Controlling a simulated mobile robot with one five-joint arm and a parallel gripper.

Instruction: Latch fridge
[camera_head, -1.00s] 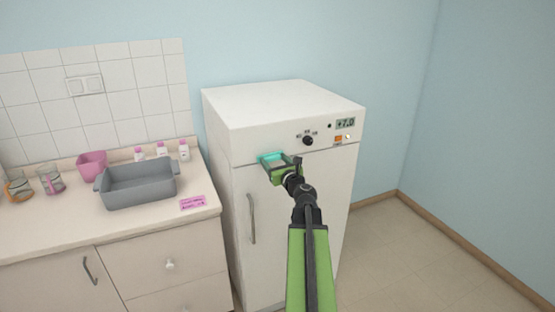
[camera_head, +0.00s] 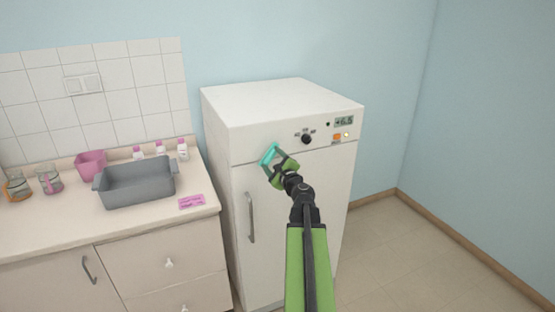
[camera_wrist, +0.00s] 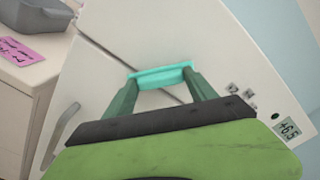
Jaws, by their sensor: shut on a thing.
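The white fridge (camera_head: 300,200) stands right of the counter, with its door shut against the front. A teal bar-like piece, seemingly the latch (camera_head: 268,154), lies at the seam below the control panel, tilted across it. My gripper (camera_head: 275,161) is at its upper left front, shut on this piece. In the wrist view the teal latch (camera_wrist: 160,75) spans both fingertips of my gripper (camera_wrist: 162,82), and the seam runs diagonally behind it. I cannot tell whether the piece touches the fridge. The grey door handle (camera_head: 251,218) is below left of my gripper.
The control panel has a black knob (camera_head: 306,139) and a display (camera_head: 344,121) reading about 6.5. The counter at left holds a grey basin (camera_head: 138,188), a pink cup (camera_head: 91,164), small bottles (camera_head: 183,150) and a pink note (camera_head: 192,202). Open floor (camera_head: 400,245) lies right of the fridge.

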